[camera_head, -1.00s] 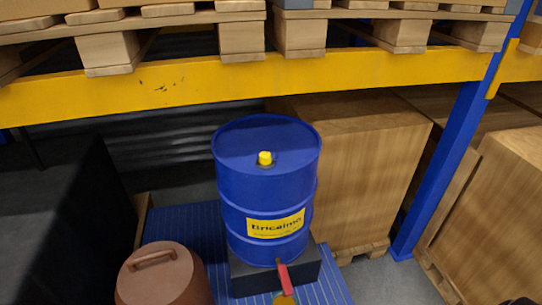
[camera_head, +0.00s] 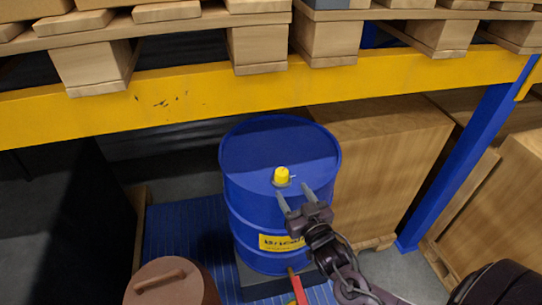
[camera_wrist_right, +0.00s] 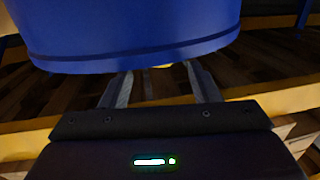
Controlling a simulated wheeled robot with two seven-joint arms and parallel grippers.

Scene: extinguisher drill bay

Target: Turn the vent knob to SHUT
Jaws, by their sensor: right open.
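The blue drum (camera_head: 255,205) stands upright below the yellow beam, with a yellow vent knob (camera_head: 281,174) on its top. A thin pointer shows at the knob's right side. I cannot read any SHUT mark. The left gripper is out of view.
A yellow rack beam (camera_head: 200,88) with wooden pallets runs above and behind the drum. A large carton (camera_head: 385,160) stands to its right, near a blue post (camera_head: 470,165). A brown lidded container (camera_head: 170,285) and a red lever (camera_head: 298,290) are in front.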

